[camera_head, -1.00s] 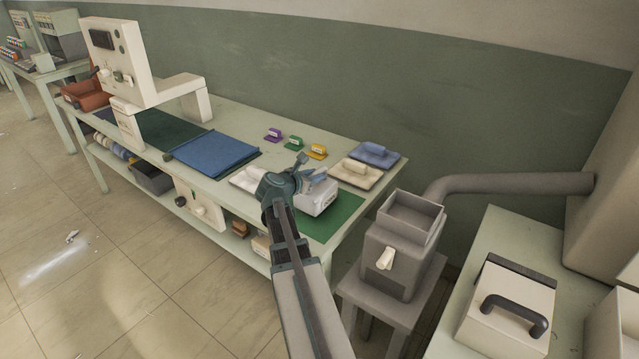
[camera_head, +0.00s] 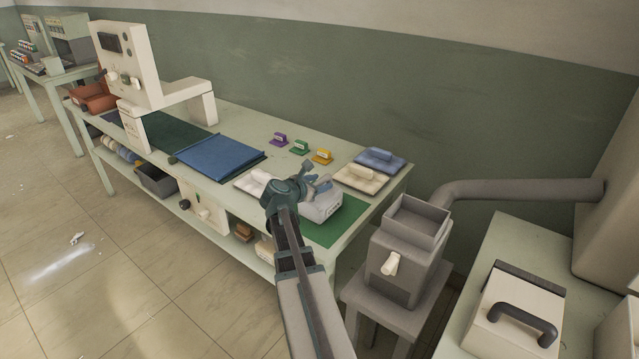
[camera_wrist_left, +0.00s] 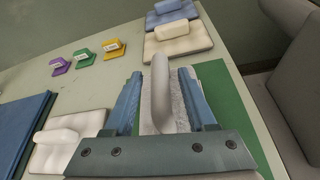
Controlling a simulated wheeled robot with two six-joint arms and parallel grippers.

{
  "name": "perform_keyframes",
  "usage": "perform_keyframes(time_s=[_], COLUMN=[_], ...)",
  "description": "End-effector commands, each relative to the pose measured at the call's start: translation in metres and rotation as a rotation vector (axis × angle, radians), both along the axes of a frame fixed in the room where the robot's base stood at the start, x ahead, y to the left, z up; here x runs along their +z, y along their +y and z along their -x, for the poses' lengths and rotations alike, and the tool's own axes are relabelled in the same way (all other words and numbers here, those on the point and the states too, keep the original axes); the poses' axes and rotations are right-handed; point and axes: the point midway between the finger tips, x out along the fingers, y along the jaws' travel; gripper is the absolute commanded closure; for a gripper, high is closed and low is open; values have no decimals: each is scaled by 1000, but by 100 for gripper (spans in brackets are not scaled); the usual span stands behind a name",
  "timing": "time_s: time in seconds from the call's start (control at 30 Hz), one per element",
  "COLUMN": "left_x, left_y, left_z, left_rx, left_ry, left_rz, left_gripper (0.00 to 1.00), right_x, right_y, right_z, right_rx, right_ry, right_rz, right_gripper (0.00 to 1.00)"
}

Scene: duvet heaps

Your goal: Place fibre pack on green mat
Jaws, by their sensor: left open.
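My left gripper (camera_head: 318,182) is at the top of this pack. In the left wrist view its two blue fingers (camera_wrist_left: 162,105) are spread, one on each side of the pack's upright pale handle (camera_wrist_left: 161,88), with gaps beside it. The green mat (camera_wrist_left: 232,105) shows to the right of the fingers. The gripper hides part of the pack. My right gripper is not in view.
White (camera_head: 255,181), cream (camera_head: 358,178) and blue (camera_head: 381,160) pads with rolls lie near the mat. Purple, green and yellow handled blocks (camera_head: 300,147) stand behind. A grey hopper (camera_head: 408,250) stands right of the bench.

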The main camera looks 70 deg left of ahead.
Motion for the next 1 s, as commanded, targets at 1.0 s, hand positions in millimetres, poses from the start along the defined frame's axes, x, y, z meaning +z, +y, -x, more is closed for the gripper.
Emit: perform_keyframes(time_s=[1.0], left_x=[47], left_y=[-73], left_z=[85], left_rx=[0], left_ry=[0], left_rz=[0], left_gripper=[44], right_x=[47], right_y=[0], right_z=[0], right_rx=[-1], right_ry=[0], right_rz=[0], right_gripper=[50])
